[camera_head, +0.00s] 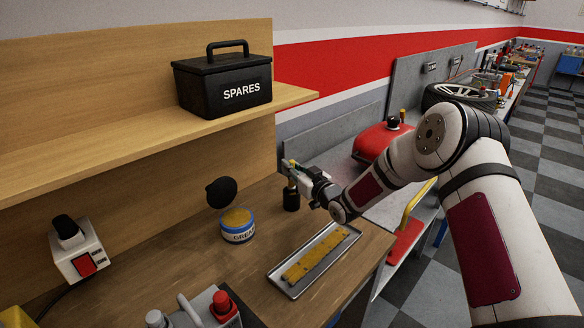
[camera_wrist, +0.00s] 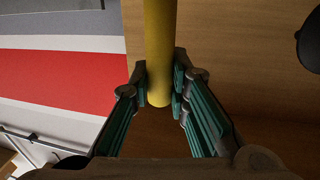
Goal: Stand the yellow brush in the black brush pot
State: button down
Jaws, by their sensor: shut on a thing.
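The yellow brush shows in the wrist view as a smooth yellow handle (camera_wrist: 159,45) running down from the top edge, its rounded end between my finger pads. My gripper (camera_wrist: 160,88) is shut on this handle. In the head view my gripper (camera_head: 289,172) is at the back right of the wooden bench, with a bit of yellow showing at its fingers. The black brush pot (camera_head: 291,201) stands directly below it in the picture. The brush's lower end is hidden or too small to make out, so I cannot tell whether it is inside the pot.
A blue-and-white grease tin (camera_head: 238,234) and a round black object (camera_head: 221,192) are left of the pot. A metal tray (camera_head: 328,262) holding a yellow strip (camera_head: 312,258) lies in front. A shelf (camera_head: 150,122) with a black SPARES box (camera_head: 222,82) is above left.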

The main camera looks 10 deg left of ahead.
jog(key=c, duration=1.4)
grip_release()
jog(key=shift+c, duration=0.2)
jog(key=v, duration=1.2)
